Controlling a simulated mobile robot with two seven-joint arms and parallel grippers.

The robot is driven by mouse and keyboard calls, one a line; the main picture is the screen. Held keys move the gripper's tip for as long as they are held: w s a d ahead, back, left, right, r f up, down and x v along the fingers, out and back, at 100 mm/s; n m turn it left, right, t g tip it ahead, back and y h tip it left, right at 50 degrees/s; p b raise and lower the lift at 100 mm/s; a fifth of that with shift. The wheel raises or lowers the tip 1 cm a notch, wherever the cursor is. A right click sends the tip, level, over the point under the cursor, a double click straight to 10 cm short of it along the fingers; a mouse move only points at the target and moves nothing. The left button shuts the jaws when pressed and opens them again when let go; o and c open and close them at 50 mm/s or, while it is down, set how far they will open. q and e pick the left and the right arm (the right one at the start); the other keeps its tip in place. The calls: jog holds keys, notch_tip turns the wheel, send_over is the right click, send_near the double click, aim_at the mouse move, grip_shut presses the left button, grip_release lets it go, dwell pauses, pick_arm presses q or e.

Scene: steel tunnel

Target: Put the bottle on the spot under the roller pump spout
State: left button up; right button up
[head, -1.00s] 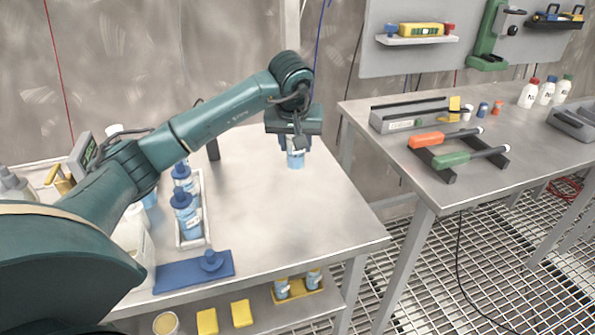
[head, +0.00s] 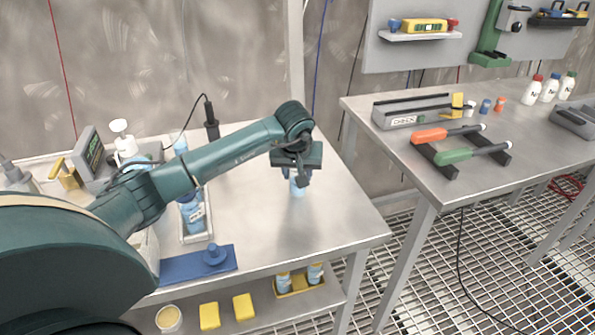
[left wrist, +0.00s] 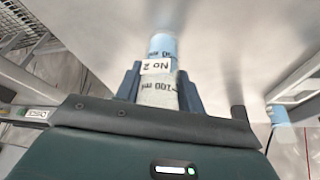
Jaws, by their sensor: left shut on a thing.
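My left gripper (head: 297,172) is shut on a small light-blue bottle (head: 298,188) over the right part of the left steel table (head: 270,225). In the left wrist view the bottle (left wrist: 162,50) sits between the fingers, with a white label marked "No 2" and a grey-white band. I cannot tell whether its base touches the table. A grey device with a green display (head: 88,155) stands at the table's left, partly behind my arm. I cannot make out a pump spout or a marked spot under one. My right gripper is not in view.
A white tray (head: 197,238) holds a blue-capped bottle (head: 192,212), partly behind my arm. A blue plate with a knob (head: 198,266) lies at the front edge. A dark upright holder (head: 212,130) stands at the back. The table's right half is mostly clear.

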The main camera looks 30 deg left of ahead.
pick_arm(q)
jog(key=shift+f, duration=0.2)
jog(key=o, duration=1)
